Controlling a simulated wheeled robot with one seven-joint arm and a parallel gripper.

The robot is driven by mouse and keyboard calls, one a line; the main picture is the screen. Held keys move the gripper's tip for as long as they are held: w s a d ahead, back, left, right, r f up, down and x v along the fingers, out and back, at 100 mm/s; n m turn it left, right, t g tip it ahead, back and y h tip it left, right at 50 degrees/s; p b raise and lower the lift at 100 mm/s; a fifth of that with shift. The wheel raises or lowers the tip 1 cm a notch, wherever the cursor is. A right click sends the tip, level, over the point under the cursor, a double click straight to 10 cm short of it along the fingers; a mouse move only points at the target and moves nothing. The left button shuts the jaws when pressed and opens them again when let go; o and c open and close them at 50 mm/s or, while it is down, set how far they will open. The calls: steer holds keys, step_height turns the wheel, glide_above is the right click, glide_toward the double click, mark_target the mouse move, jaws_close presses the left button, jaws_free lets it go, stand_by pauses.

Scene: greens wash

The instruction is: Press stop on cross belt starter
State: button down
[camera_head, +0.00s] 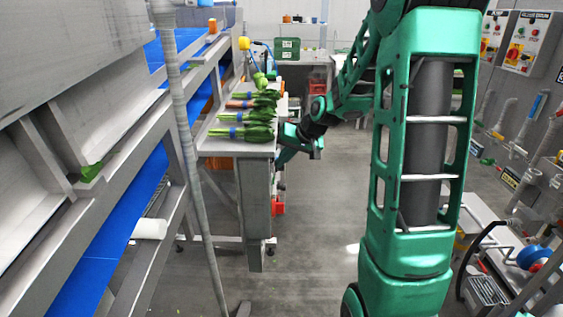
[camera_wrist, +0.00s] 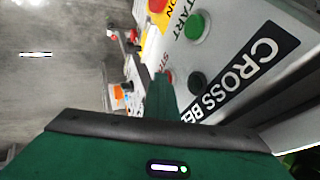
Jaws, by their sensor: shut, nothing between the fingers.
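The cross belt starter (camera_wrist: 225,45) is a pale panel in the wrist view, with a black "CROSS BELT" label (camera_wrist: 245,75). It carries a green start button (camera_wrist: 199,27) and a dark round button or lamp (camera_wrist: 197,82). Red stop lettering (camera_wrist: 164,62) shows beside my fingers, with a sliver of red near it; the stop button is mostly hidden behind them. My gripper (camera_wrist: 163,82) is shut and empty, its tip at or very close to the panel; contact cannot be told. In the head view my gripper (camera_head: 284,153) is at the bench end, and the starter's face is not visible.
Bunches of greens (camera_head: 245,132) lie on the steel bench (camera_head: 230,148) beside my gripper. A red emergency button (camera_wrist: 157,5) sits on the same panel. Other starter boxes (camera_head: 528,42) hang on the right wall. The aisle floor (camera_head: 315,230) is clear.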

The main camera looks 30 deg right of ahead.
steer(key=shift+w+a+r, duration=0.1)
steer(key=shift+w+a, duration=0.2)
steer(key=shift+a, duration=0.35)
steer(key=s+d+r, duration=0.6)
steer(key=s+r, duration=0.1)
steer(key=s, duration=0.1)
steer(key=shift+s+d+r, duration=0.2)
steer(key=shift+s+r, duration=0.05)
steer(key=shift+r, duration=0.1)
steer(key=s+a+f+g, duration=0.1)
steer(key=s+a+g, duration=0.1)
steer(key=s, duration=0.8)
steer(key=s+a+f+g+h, duration=0.1)
steer(key=s+a+f+g, duration=0.1)
steer(key=s, duration=0.7)
steer(key=s+a+f+m+g, duration=0.1)
steer(key=s+a+f+g, duration=0.1)
steer(key=s, duration=0.8)
steer(key=shift+s+a+f+g+h, duration=0.2)
steer(key=shift+s+a+g+h, duration=0.15)
steer(key=shift+a+g, duration=0.45)
steer(key=shift+a, duration=0.1)
